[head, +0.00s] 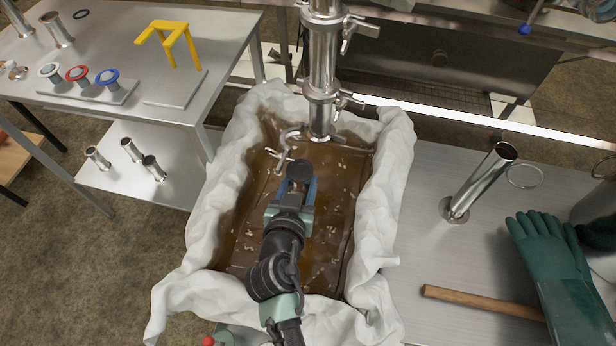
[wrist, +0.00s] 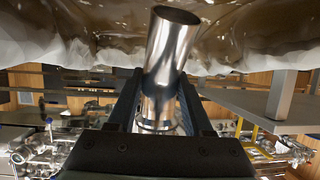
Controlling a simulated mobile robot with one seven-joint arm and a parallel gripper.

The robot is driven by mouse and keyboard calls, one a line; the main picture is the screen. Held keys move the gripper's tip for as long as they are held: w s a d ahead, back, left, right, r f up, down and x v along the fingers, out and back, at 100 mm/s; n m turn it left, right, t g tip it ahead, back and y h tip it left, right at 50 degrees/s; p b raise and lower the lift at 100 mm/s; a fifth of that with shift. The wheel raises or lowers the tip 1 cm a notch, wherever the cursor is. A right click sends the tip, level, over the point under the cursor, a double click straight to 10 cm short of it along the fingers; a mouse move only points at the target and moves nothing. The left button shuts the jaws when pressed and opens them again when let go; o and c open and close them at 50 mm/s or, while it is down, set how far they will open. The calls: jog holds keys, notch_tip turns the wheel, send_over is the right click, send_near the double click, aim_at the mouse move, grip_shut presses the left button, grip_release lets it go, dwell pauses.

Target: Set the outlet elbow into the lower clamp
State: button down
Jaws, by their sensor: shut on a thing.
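My gripper (head: 299,190) is over the filter-lined pan, its blue fingers shut on a shiny steel tube piece, which I take as the outlet elbow (wrist: 168,50). In the head view only a dark round end (head: 302,171) shows between the fingers. The lower clamp (head: 292,141) hangs open at the foot of the vertical steel pipe (head: 321,60), slightly above the gripper in the picture. The elbow appears apart from it.
White cloth (head: 382,200) lines the pan of brown syrup (head: 330,215). On the right bench stand a steel tube (head: 480,182), green gloves (head: 553,265) and a wooden handle (head: 480,302). The left table carries a yellow stand (head: 178,45) and colored caps (head: 77,75).

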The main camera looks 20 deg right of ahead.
jog(key=shift+w+d+r, duration=0.15)
jog(key=shift+w+r, duration=0.05)
jog(key=shift+w, duration=0.05)
jog(key=w+d+p, duration=0.1)
jog(key=w+d, duration=0.3)
jog(key=d, duration=0.1)
jog(key=shift+w+r+p, duration=0.35)
jog(key=shift+r, duration=0.1)
jog(key=shift+w+d+b, duration=0.3)
jog(key=shift+d, duration=0.15)
dwell(2.1)
jog(key=shift+c, duration=0.3)
grip_release()
jog(key=shift+s+a, duration=0.1)
jog(key=shift+s, duration=0.05)
